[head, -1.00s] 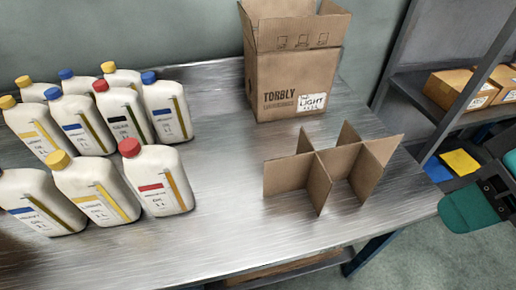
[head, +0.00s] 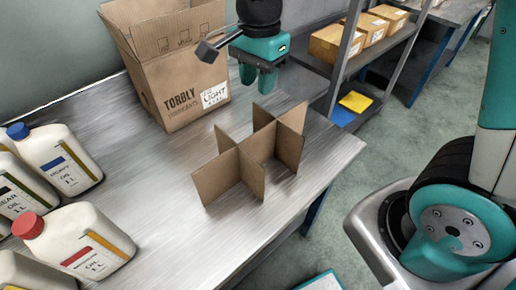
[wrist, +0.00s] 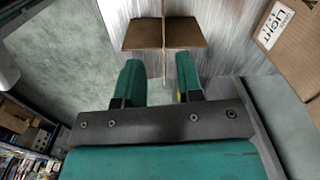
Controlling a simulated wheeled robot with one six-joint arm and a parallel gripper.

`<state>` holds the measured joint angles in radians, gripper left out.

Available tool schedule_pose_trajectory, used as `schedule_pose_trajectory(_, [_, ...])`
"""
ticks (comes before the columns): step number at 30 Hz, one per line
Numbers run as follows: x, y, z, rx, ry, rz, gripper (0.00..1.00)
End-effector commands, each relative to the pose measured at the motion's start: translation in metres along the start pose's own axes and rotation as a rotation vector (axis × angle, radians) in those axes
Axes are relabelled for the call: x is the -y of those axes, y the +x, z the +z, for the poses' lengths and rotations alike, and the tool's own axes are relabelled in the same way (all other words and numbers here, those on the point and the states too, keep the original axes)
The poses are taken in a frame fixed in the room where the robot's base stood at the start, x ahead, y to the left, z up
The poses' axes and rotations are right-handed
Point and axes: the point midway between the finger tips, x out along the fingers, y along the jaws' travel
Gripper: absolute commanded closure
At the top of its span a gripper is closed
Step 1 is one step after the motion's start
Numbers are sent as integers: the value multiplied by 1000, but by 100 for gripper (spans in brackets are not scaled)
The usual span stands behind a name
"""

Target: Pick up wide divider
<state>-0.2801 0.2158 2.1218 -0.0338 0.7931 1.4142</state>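The wide divider is a brown cardboard piece of crossed panels (head: 236,172) standing on the metal table near its right edge. In the wrist view the divider (wrist: 188,33) shows ahead of the fingertips, with one thin panel edge-on between the two fingers. My gripper (head: 257,85) is above and behind the divider in the head view, pointing down. Its two teal fingers are apart in the wrist view (wrist: 160,78), and nothing is held between them. The divider stands on the table apart from the fingers in the head view.
An open cardboard box (head: 180,80) stands on the table (head: 140,160) close left of my gripper. Several oil bottles (head: 82,243) stand at the left. A shelf with small boxes (head: 333,42) is behind at the right. The table's right edge is close to the divider.

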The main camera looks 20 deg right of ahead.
Motion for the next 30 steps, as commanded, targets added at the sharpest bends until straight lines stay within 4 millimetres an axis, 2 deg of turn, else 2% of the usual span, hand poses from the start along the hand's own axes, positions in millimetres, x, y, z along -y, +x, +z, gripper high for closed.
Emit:
schedule_pose_trajectory(5, [8,15,-10,-23,143,17,66])
schedule_pose_trajectory(19, [5,112,-13,-22,148,19,66])
schedule_pose_trajectory(30, [3,145,-14,-22,147,19,66])
